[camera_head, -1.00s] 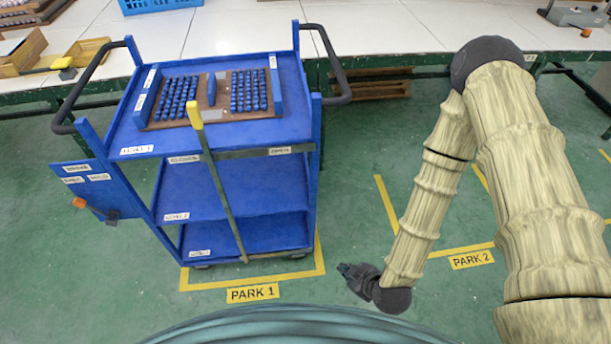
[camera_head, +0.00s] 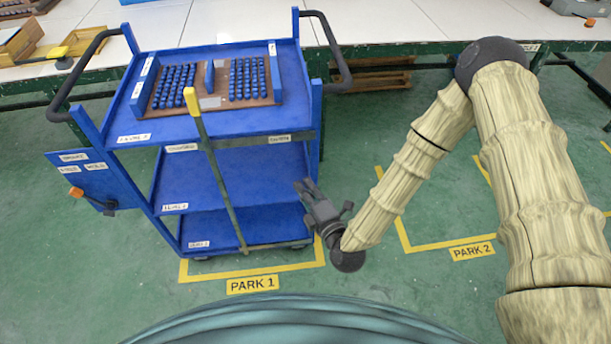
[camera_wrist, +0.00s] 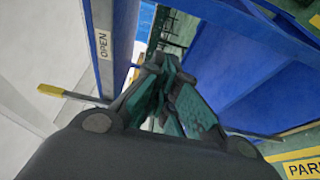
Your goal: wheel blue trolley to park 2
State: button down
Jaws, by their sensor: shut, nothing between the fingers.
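The blue trolley (camera_head: 228,190) stands upright inside the yellow-lined bay labelled PARK 1 (camera_head: 252,284). Its top shelf holds a brown board with rows of blue pieces (camera_head: 210,88). A lever with a yellow end (camera_head: 193,101) slants down across its front. My gripper (camera_head: 307,188) is at the trolley's front right corner, near the shelves; whether it touches cannot be told. It is shut and empty. In the wrist view the fingers (camera_wrist: 165,95) point toward the trolley, with the OPEN label (camera_wrist: 103,45) at upper left. The PARK 2 bay label (camera_head: 472,251) lies to the right.
A long white-topped table (camera_head: 400,22) runs along the back, with wooden trays (camera_head: 20,42) at the left. Green floor in PARK 2 is partly hidden by my arm.

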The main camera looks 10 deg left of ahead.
jog(key=w+a+p, duration=0.1)
jog(key=w+p, duration=0.1)
jog(key=w, duration=0.6)
jog(key=shift+w, duration=0.35)
dwell(0.4)
